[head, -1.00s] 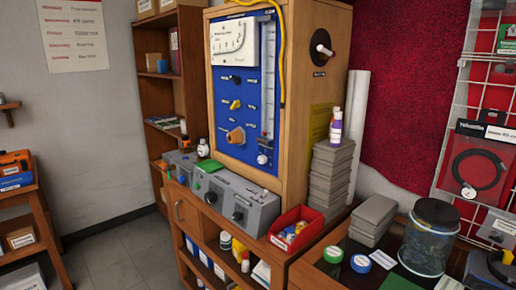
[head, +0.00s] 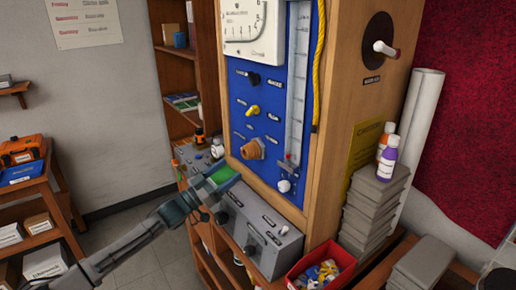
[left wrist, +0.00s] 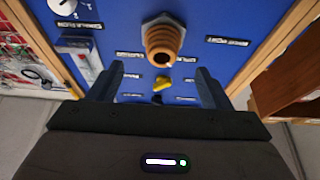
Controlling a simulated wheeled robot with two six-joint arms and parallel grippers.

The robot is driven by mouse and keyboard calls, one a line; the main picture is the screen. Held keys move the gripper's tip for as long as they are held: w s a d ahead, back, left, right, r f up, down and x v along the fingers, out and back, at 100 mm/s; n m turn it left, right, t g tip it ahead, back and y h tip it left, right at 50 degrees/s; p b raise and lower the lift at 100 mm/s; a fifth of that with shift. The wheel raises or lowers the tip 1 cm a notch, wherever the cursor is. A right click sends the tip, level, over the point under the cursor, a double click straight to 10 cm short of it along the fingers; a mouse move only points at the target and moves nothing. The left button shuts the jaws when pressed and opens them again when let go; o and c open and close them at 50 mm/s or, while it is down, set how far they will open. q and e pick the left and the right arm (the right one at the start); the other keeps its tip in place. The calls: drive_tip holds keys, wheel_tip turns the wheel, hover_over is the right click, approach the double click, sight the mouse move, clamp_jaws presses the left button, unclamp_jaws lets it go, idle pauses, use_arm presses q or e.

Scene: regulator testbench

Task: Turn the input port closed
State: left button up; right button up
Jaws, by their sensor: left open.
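The blue regulator panel (head: 268,135) carries a black knob (head: 254,78), a yellow valve handle (head: 252,110) and an orange-brown threaded port fitting (head: 252,149). The labels are too small to tell which one is the input port. My left gripper (head: 226,174) is open and empty, low in front of the panel, below and left of the fitting. In the left wrist view my left gripper (left wrist: 160,72) has its fingers spread toward the panel. The fitting (left wrist: 162,42), yellow handle (left wrist: 162,84) and black knob (left wrist: 157,98) show between or beyond the fingers, apart from them. My right gripper is not in view.
Grey control boxes (head: 262,235) stand on the bench below the panel. A red bin (head: 320,270) of small parts and grey stacked blocks (head: 372,205) with bottles stand to the right. A yellow cable (head: 319,65) hangs at the panel's right edge. Open floor lies left.

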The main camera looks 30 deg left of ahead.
sight(244, 154)
use_arm(q)
drive_tip(key=w+r+p, duration=0.1)
drive_tip(key=w+r, duration=0.1)
drive_tip(key=w, duration=0.1)
drive_tip(key=shift+d+p, duration=0.35)
drive_tip(key=shift+d, duration=0.05)
drive_tip(key=p+x, duration=0.3)
drive_tip(key=x, duration=0.2)
drive_tip(key=shift+w+d, duration=0.3)
drive_tip(key=shift+w, duration=0.25)
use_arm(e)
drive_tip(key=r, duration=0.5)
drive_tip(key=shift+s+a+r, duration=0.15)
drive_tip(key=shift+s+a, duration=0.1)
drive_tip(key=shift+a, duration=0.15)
use_arm(q)
drive_tip(key=shift+s+a, duration=0.1)
drive_tip(key=c, duration=0.9)
drive_tip(key=shift+c, duration=0.2)
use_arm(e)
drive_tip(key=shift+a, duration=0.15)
